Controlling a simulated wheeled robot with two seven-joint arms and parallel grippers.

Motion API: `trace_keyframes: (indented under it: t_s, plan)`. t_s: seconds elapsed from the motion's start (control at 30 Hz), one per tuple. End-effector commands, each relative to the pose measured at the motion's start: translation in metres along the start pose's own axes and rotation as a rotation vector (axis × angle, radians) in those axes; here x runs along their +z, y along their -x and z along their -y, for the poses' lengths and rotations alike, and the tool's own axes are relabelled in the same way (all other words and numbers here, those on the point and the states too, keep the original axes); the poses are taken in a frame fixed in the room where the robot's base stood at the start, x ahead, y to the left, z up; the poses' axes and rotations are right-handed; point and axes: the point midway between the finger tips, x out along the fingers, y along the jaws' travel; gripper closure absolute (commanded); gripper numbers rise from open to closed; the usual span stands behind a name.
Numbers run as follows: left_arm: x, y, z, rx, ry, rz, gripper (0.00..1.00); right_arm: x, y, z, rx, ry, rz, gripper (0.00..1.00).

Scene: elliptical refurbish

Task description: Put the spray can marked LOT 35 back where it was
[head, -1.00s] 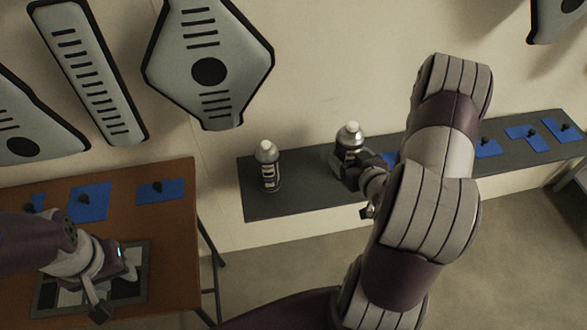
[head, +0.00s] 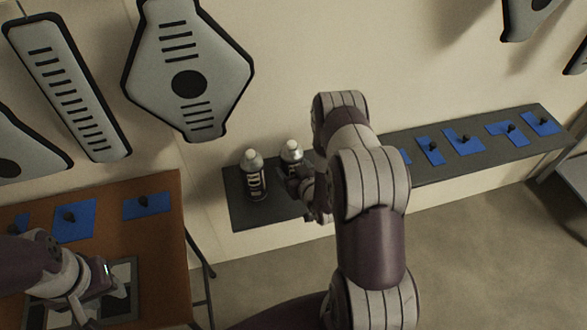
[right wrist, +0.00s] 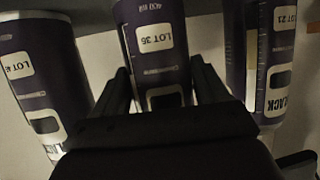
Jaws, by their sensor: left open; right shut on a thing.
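The spray can whose label appears to read LOT 35 (right wrist: 150,22) is between the fingers of my right gripper (right wrist: 162,88) in the right wrist view. In the head view this silver-topped can (head: 291,150) is partly hidden by my right gripper (head: 300,182), which is shut on it. It is upright over the dark shelf (head: 240,215); I cannot tell whether its base touches. Another upright can (head: 255,180) stands just to its left. My left gripper (head: 88,302) is open above the brown table.
In the right wrist view, a can marked LOT 4-something (right wrist: 35,75) is on the left and a LOT 21 can (right wrist: 278,60) on the right, both close. Blue pads with dark knobs (head: 464,140) line the shelf's right part. The brown table (head: 160,250) is at left.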

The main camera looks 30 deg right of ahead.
Motion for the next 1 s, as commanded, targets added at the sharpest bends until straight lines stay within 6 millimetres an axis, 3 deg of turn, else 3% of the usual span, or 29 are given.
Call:
trace_keyframes:
  t_s: [0.27,0.3,0.33,0.7,0.77,1.0]
  plan:
    - [0.001,-0.005,0.000,0.000,0.000,0.000,0.57,0.004,-0.002,0.000,0.000,0.001,-0.002,1.00]
    - [0.000,-0.003,0.000,0.000,0.000,0.000,0.57,0.002,-0.001,0.000,0.000,0.000,0.000,0.14]
    - [0.000,-0.003,0.000,0.000,0.000,0.000,0.57,0.002,-0.001,0.000,0.000,0.000,0.000,0.04]
    - [0.000,0.001,0.000,0.000,0.000,0.000,0.57,-0.002,0.004,-0.001,0.000,0.000,0.000,0.01]
    - [0.000,0.000,0.000,0.000,0.000,0.000,0.57,-0.001,0.015,-0.001,0.001,0.000,0.002,0.01]
    - [0.000,-0.003,0.000,0.000,0.000,0.000,0.57,-0.001,0.079,-0.002,0.003,-0.001,0.001,0.01]
